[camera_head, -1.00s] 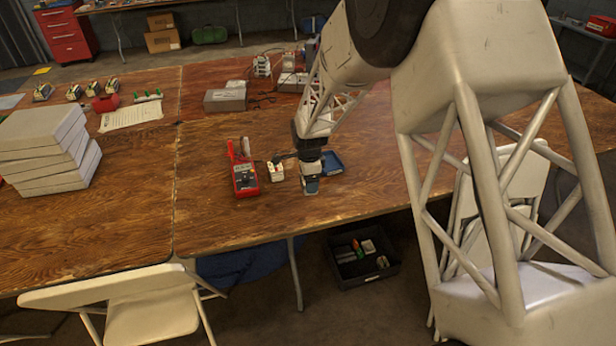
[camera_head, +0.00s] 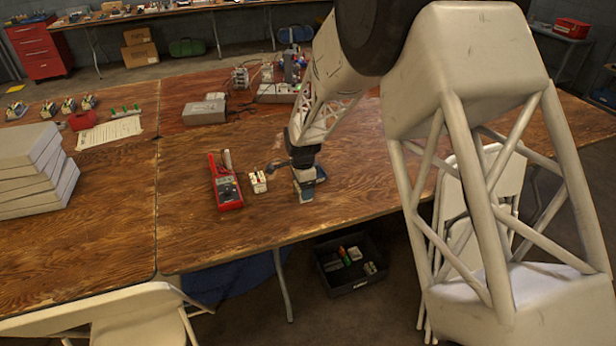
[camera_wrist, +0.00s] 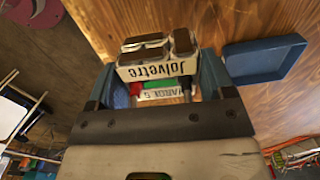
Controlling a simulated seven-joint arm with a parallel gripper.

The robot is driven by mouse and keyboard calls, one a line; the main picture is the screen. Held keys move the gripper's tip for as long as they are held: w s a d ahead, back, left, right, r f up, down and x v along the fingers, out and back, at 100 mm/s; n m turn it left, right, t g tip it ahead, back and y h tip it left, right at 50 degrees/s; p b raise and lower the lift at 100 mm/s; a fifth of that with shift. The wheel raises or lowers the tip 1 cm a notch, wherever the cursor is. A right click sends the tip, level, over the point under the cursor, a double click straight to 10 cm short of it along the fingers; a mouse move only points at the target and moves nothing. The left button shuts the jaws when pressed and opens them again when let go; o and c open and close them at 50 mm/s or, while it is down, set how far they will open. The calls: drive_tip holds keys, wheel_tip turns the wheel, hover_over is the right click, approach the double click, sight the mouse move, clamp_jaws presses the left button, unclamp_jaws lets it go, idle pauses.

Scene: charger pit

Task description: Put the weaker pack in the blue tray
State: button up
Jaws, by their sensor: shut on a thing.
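In the head view the held pack is mostly hidden by the gripper. The blue tray (camera_wrist: 265,60) lies to the right of the gripper in the wrist view, apart from the held pack, and looks empty. In the head view the tray (camera_head: 321,173) is partly hidden behind the gripper. Another white pack (camera_head: 258,182) stands on the table to the gripper's left.
A red multimeter (camera_head: 228,190) lies left of the standing pack. A grey box (camera_head: 204,112) and wired equipment (camera_head: 275,80) are further back. White boxes (camera_head: 35,175) are stacked at left. A black crate (camera_head: 350,265) is on the floor. The table front between is clear.

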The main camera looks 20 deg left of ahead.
drive_tip(key=shift+n, duration=0.4)
drive_tip(key=w+d, duration=0.2)
drive_tip(key=d, duration=0.1)
drive_tip(key=w+d, duration=0.1)
drive_tip(key=shift+w+d+r, duration=0.2)
drive_tip(key=shift+w+r, duration=0.1)
drive_tip(key=shift+w+a+f, duration=0.25)
drive_tip(key=shift+w+a, duration=1.25)
drive_tip(key=shift+w, duration=0.7)
drive_tip(key=shift+w+a+f, duration=0.3)
drive_tip(key=shift+w+a, duration=1.25)
drive_tip(key=shift+w, duration=0.65)
drive_tip(key=shift+w+a+f, duration=0.25)
drive_tip(key=shift+w+a, duration=1.25)
drive_tip(key=shift+w, duration=0.7)
drive_tip(key=shift+f, duration=1.75)
drive_tip(key=shift+f, duration=0.1)
